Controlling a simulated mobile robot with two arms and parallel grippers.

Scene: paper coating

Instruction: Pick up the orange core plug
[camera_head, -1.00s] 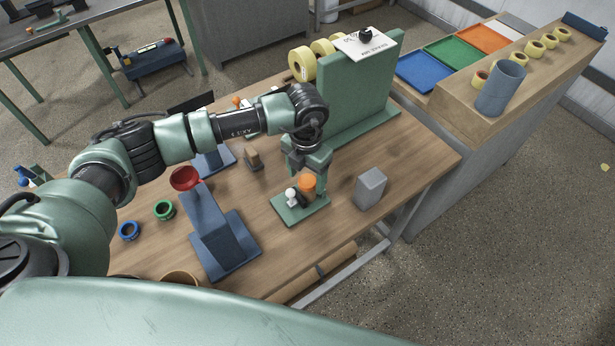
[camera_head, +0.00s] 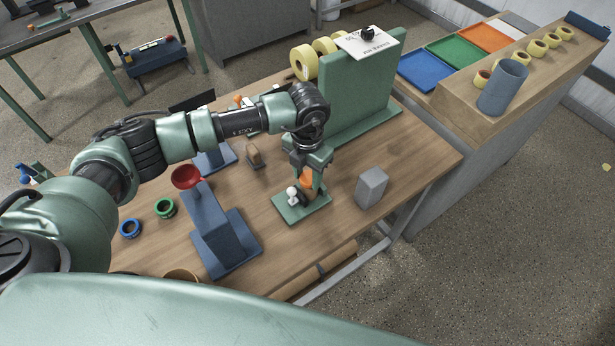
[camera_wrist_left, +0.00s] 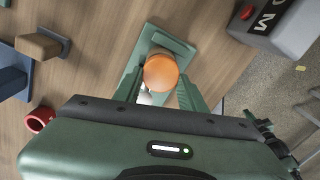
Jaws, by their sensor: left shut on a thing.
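The orange core plug (camera_head: 307,180) is at a small green stand (camera_head: 288,212) near the front of the wooden table. My left gripper (camera_head: 308,176) points down over the stand and is shut on the plug, which partly hides behind the fingers. In the left wrist view the plug's round orange top (camera_wrist_left: 161,72) sits between the two green fingers (camera_wrist_left: 158,90). A white knob (camera_head: 292,192) stands on the stand beside the plug. I cannot tell whether the plug touches the stand. My right gripper is not in view.
A grey block (camera_head: 371,188) stands just right of the stand. A tall green panel (camera_head: 362,95) rises behind.

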